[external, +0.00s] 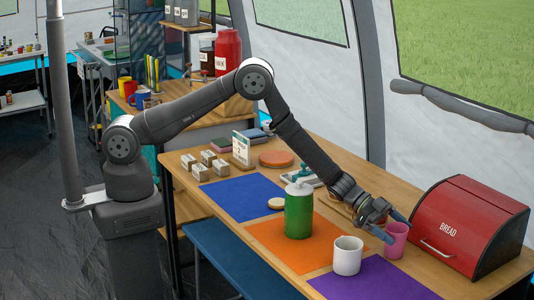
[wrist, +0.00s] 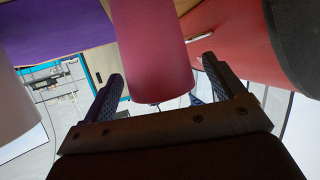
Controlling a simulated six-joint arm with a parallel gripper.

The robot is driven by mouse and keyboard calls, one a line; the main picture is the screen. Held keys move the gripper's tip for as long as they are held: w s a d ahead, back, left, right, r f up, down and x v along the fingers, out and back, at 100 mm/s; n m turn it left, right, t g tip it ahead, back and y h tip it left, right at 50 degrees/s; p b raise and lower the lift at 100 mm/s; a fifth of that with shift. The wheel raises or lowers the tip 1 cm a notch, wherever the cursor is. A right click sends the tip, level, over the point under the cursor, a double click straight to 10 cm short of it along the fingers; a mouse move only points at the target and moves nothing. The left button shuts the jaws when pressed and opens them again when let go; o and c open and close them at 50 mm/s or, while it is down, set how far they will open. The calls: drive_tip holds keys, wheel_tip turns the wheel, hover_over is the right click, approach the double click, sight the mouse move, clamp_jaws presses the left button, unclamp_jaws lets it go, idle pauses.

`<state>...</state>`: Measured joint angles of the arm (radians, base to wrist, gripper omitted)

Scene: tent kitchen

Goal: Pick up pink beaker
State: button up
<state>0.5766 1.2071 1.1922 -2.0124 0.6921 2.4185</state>
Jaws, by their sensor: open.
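The pink beaker (external: 396,240) stands upright on the wooden table, just left of the red bread box, in the external view. In the wrist view the beaker (wrist: 148,55) fills the upper middle of the picture. My gripper (external: 386,229) is at the beaker, with its blue-grey fingers spread. In the wrist view my gripper (wrist: 160,85) is open, with one finger on each side of the beaker's end. I cannot tell whether either finger touches it.
A red bread box (external: 470,225) stands close on the right. A white mug (external: 348,255) and a green canister (external: 299,210) stand to the left. Purple (external: 375,283), orange (external: 270,240) and blue (external: 240,197) mats lie on the table (external: 425,262).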

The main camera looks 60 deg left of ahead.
drive_tip(key=shift+w+d+f, duration=0.1)
drive_tip(key=shift+d+f, duration=0.05)
drive_tip(key=shift+d, duration=0.2)
drive_tip(key=shift+c, duration=0.2)
drive_tip(key=c, duration=1)
